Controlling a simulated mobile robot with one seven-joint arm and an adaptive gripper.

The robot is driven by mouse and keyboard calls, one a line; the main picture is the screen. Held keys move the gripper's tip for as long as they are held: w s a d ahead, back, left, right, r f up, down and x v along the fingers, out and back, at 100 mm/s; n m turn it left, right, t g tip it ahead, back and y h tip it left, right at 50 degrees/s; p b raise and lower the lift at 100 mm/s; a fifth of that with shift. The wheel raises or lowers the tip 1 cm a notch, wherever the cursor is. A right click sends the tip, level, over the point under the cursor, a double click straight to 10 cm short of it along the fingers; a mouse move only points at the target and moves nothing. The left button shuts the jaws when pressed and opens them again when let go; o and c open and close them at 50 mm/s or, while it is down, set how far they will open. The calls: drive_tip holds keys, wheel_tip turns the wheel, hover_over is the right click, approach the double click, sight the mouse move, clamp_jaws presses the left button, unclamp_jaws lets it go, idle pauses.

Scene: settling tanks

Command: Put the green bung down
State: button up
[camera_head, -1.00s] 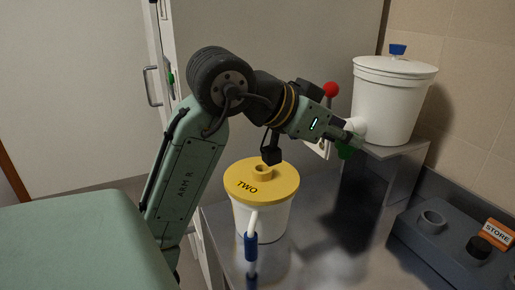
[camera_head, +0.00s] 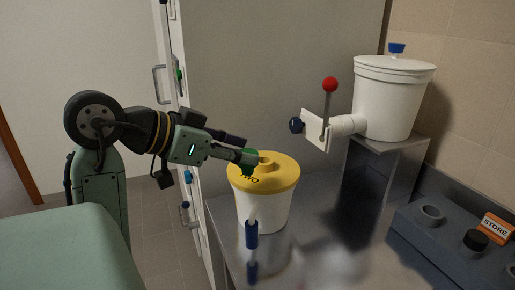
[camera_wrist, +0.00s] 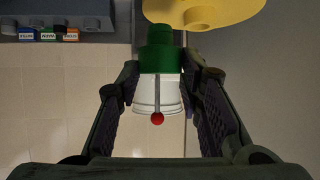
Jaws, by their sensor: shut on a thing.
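My gripper (camera_head: 246,158) is shut on the green bung (camera_head: 247,168), at the left edge of a yellow lid. In the wrist view the bung (camera_wrist: 156,52) shows between the fingertips, with the lid (camera_wrist: 205,10) just beyond. I cannot tell whether bung and lid touch. The yellow lid (camera_head: 280,172), marked TWO and partly covered by my gripper, sits on a white tub (camera_head: 275,208) with a raised boss on top.
A white lidded tank (camera_head: 388,105) stands on a metal stand, with a white spout and red-balled lever (camera_head: 330,85). A grey block (camera_head: 450,235) with an empty socket, a black bung (camera_head: 475,241) and a STORE label lies right. Bare metal bench (camera_head: 330,245) lies between.

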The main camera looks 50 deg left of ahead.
drive_tip(key=w+a, duration=0.1)
drive_tip(key=w, duration=0.1)
drive_tip(key=w+a+p, duration=0.1)
drive_tip(key=w+a, duration=0.1)
drive_tip(key=w, duration=0.1)
drive_tip(key=w+a+p, duration=0.1)
drive_tip(key=w, duration=0.2)
drive_tip(key=shift+a+f, duration=0.35)
drive_tip(key=f, duration=0.1)
drive_tip(key=f+p, duration=0.1)
drive_tip(key=shift+w+a+f, duration=0.35)
drive_tip(key=shift+f, duration=0.05)
drive_tip(key=shift+f+p, duration=0.3)
drive_tip(key=shift+f, duration=0.2)
drive_tip(key=shift+f, duration=0.2)
drive_tip(key=o, duration=0.9)
drive_tip(key=shift+o, duration=0.2)
drive_tip(key=shift+r, duration=0.15)
drive_tip(key=shift+s+r, duration=0.1)
drive_tip(key=shift+r, duration=0.05)
drive_tip(key=b+v, duration=0.3)
drive_tip(key=v, duration=0.8)
drive_tip(key=shift+s+r, duration=0.2)
drive_tip(key=shift+s, duration=0.1)
